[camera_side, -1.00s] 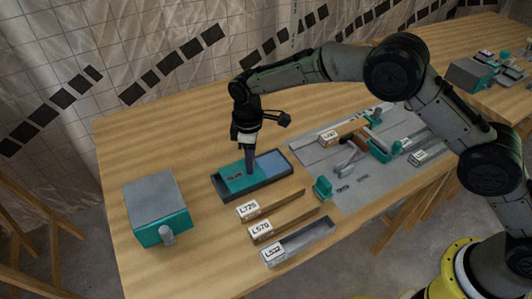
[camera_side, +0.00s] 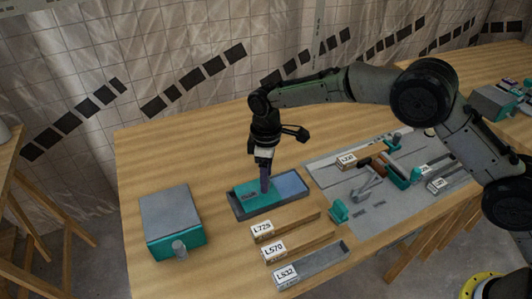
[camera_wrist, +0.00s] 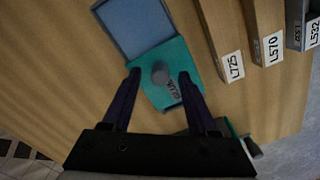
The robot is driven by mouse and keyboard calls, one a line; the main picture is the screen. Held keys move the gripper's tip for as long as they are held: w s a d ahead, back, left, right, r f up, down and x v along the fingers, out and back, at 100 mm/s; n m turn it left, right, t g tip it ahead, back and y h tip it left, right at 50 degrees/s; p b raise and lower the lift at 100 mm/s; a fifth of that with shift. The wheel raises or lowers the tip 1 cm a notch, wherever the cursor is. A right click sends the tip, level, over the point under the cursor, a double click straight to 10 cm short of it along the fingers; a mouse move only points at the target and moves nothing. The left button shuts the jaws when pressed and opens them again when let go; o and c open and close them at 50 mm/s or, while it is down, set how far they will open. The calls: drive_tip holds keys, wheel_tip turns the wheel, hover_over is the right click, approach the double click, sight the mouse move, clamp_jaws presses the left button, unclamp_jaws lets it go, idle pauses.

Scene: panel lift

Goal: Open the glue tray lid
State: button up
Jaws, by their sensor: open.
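The glue tray (camera_side: 238,213) is a long dark tray on the wooden table, with a teal lid (camera_side: 246,194) over its left part and a blue-grey surface on its right part. In the wrist view the lid (camera_wrist: 177,55) bears the word GLUE and a round grey knob (camera_wrist: 160,74). My gripper (camera_side: 265,190) points down over the lid. In the wrist view its two open fingers (camera_wrist: 160,76) lie on either side of the knob, with a gap to each side. I cannot tell how far down the fingertips reach beside the knob.
Labelled bars L725 (camera_side: 290,225), L570 (camera_side: 300,246) and L532 (camera_side: 315,264) lie in front of the tray. A grey and teal box (camera_side: 170,215) stands left. A grey mat (camera_side: 325,180) with tools lies right. The table behind the tray is clear.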

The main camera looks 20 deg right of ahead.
wheel_tip(320, 180, up, 12)
idle(0.4)
